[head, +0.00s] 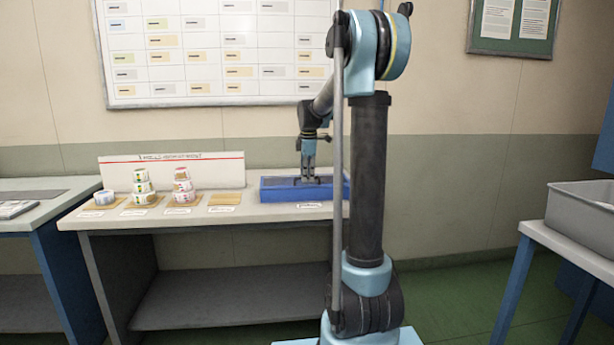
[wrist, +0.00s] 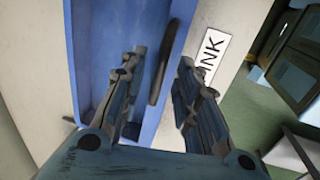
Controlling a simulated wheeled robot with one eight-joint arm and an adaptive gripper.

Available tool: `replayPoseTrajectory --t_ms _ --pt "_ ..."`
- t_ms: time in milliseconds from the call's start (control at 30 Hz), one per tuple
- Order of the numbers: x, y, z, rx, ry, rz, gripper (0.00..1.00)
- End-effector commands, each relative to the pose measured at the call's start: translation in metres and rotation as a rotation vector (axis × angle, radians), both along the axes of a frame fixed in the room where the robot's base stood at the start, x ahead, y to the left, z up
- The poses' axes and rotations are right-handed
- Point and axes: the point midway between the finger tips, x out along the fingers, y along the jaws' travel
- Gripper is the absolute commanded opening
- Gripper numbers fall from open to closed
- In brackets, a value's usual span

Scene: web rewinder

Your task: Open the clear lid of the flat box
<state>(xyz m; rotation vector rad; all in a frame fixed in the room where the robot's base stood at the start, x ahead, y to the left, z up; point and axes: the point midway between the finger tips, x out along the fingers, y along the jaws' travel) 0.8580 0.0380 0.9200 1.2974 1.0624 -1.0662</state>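The blue flat box (head: 275,195) stands at the right end of the table in the head view, partly behind my arm. Its blue wall also shows in the wrist view (wrist: 85,45). The clear lid cannot be made out for certain in either view. A dark bar (wrist: 162,70), perhaps a handle, lies along the box's near side in the wrist view. My gripper (wrist: 160,72) points down over that side, its two fingers spread apart with the bar between them. I cannot tell if either finger touches it. In the head view my gripper (head: 309,176) is low over the box.
Several tape rolls (head: 143,187) stand on small mats left of the box, before a white sign board (head: 172,172). A white label (wrist: 212,55) lies at the box's front. A grey bin (head: 580,215) stands at far right.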

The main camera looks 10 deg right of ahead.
Motion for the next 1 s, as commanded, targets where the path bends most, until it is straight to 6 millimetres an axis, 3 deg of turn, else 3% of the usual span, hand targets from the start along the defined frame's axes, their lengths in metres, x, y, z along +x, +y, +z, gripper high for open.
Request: replayPoseTrajectory --t_ms 267,400,767,1000 --pt "0.000 0.000 -0.001 0.000 0.000 0.000 0.30" --pt "0.000 0.000 -0.001 0.000 0.000 0.000 0.00" --pt "0.002 0.000 0.001 0.000 0.012 0.000 0.00" --pt "0.010 0.000 0.016 -0.001 0.103 0.000 0.00"
